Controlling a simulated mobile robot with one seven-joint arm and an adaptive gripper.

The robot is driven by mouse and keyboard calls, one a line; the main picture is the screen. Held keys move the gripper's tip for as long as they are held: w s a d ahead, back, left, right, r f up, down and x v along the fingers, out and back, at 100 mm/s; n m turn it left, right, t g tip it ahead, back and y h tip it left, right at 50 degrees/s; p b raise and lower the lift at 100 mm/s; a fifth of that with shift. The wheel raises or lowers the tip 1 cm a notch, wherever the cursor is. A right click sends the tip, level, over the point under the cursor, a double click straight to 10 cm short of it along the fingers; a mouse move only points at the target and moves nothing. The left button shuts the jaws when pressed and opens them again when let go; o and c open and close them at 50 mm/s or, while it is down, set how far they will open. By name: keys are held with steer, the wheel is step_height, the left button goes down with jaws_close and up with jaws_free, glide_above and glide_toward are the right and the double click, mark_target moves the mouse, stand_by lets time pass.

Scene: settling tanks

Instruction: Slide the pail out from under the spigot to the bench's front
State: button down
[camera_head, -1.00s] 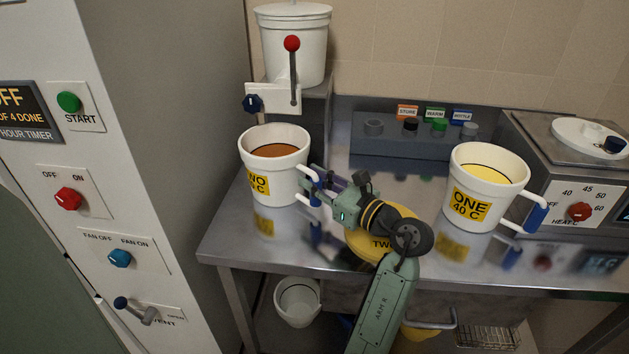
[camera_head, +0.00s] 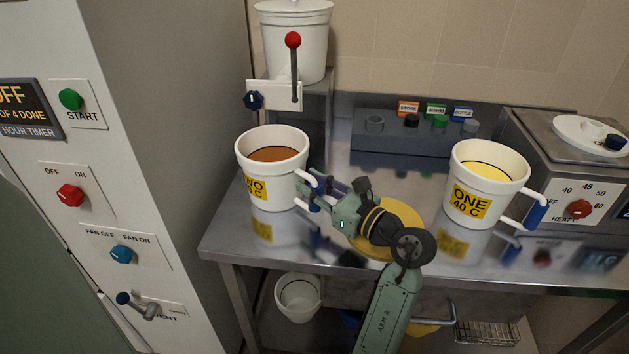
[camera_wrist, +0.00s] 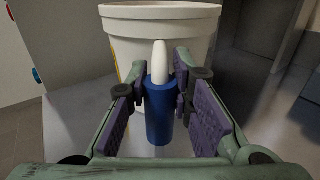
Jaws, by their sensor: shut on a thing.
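The white pail (camera_head: 262,188) with a yellow label reading TWO stands upright on the steel bench at the left, holding brown liquid. The spigot, with its blue knob (camera_head: 254,100) and red-balled lever (camera_head: 293,42), is on the white tank (camera_head: 293,42) behind and above the pail. My gripper (camera_head: 318,190) is at the pail's right side, shut on its blue handle. In the wrist view the blue handle grip (camera_wrist: 160,112) sits between the purple finger pads, with the pail's white wall (camera_wrist: 160,30) beyond. The pail's underside is hidden.
A second white pail (camera_head: 487,180), labelled ONE with yellow liquid, stands at the right beside the heater (camera_head: 580,208). A yellow disc (camera_head: 412,215) lies on the bench under my arm. The bench's front edge (camera_head: 260,262) is clear before pail TWO.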

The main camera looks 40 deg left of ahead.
steer(key=shift+s+d+p, duration=0.1)
steer(key=shift+s+d, duration=0.5)
steer(key=shift+s, duration=0.35)
steer(key=shift+s+d+p, duration=0.1)
steer(key=shift+s+d, duration=0.45)
steer(key=shift+s, duration=0.4)
steer(key=shift+s+d+p, duration=0.1)
steer(key=shift+s+d, duration=0.5)
steer(key=shift+s, duration=0.35)
steer(key=c, duration=1.3)
jaws_free()
steer(key=shift+c, duration=0.2)
